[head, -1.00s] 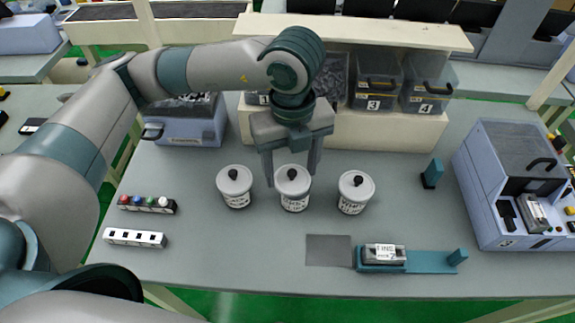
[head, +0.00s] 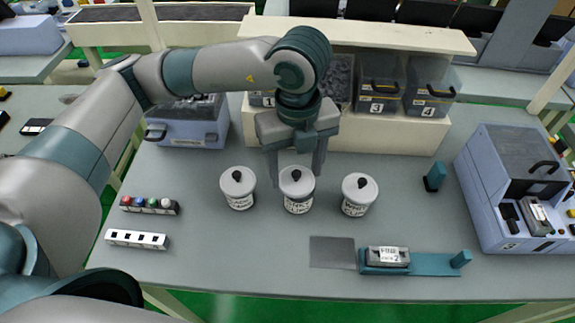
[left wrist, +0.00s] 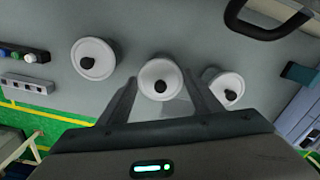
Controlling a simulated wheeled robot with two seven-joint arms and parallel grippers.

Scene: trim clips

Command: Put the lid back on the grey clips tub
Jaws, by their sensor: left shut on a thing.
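Three white tubs with pale round lids and black knobs stand in a row on the grey table. My left gripper (head: 296,168) points down at the middle tub (head: 298,205), its fingers on either side of the lid. It is shut on the middle lid (head: 296,180); the left wrist view shows this lid (left wrist: 160,72) between the fingertips. The lid is over the tub's mouth; I cannot tell whether it is fully seated. The left tub (head: 240,200) and right tub (head: 357,208) have lids on. The labels are too small to read, so I cannot tell which holds grey clips. My right gripper is not in view.
A shelf with numbered bins (head: 376,103) stands behind the tubs. A blue-grey machine (head: 510,190) is at the right. A teal fixture (head: 430,264) and dark mat (head: 331,252) lie in front. A button strip (head: 150,206) and white block (head: 137,239) are at the left.

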